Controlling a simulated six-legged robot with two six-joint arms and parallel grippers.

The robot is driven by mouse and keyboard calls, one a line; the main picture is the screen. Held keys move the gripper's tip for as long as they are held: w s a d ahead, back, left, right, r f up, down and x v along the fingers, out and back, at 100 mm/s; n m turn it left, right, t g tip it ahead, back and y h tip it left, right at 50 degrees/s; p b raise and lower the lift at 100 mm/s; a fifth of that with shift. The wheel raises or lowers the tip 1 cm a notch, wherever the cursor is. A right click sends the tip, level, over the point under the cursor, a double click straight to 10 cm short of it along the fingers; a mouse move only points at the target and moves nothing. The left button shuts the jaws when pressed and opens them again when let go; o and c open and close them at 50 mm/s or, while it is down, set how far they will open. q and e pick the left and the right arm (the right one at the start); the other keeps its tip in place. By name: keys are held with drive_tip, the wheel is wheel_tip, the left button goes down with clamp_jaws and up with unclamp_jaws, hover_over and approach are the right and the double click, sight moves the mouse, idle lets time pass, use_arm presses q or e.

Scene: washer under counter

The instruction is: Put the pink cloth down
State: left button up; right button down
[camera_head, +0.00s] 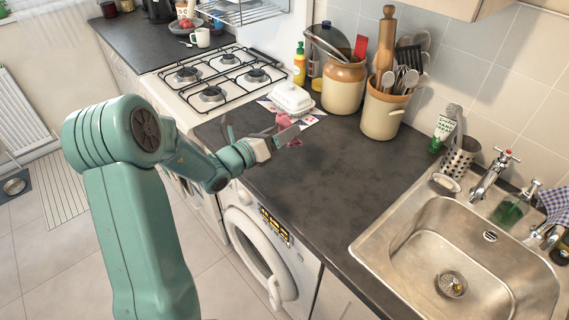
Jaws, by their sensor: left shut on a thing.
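The pink cloth (283,122) shows as a small crumpled piece at the fingers of my left gripper (286,137). I cannot tell whether the cloth touches the counter. Part of the cloth is hidden behind the gripper. My right gripper is not in view.
A white butter dish (291,98) sits on a patterned mat behind the cloth. Utensil crocks (384,115) stand at the back, and a steel sink (390,262) is at the right. The middle of the counter is clear. The washer door (252,250) is below.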

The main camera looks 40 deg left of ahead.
use_arm(q)
wheel_tip(320, 180, down, 7)
drive_tip(key=shift+f, duration=0.15)
wheel_tip(320, 180, down, 3)
drive_tip(key=shift+d+f, duration=0.1)
drive_tip(key=shift+f, duration=0.5)
drive_tip(key=shift+r, duration=0.1)
drive_tip(key=o, duration=1)
drive_tip(key=shift+f, duration=0.2)
drive_tip(key=shift+r, duration=0.1)
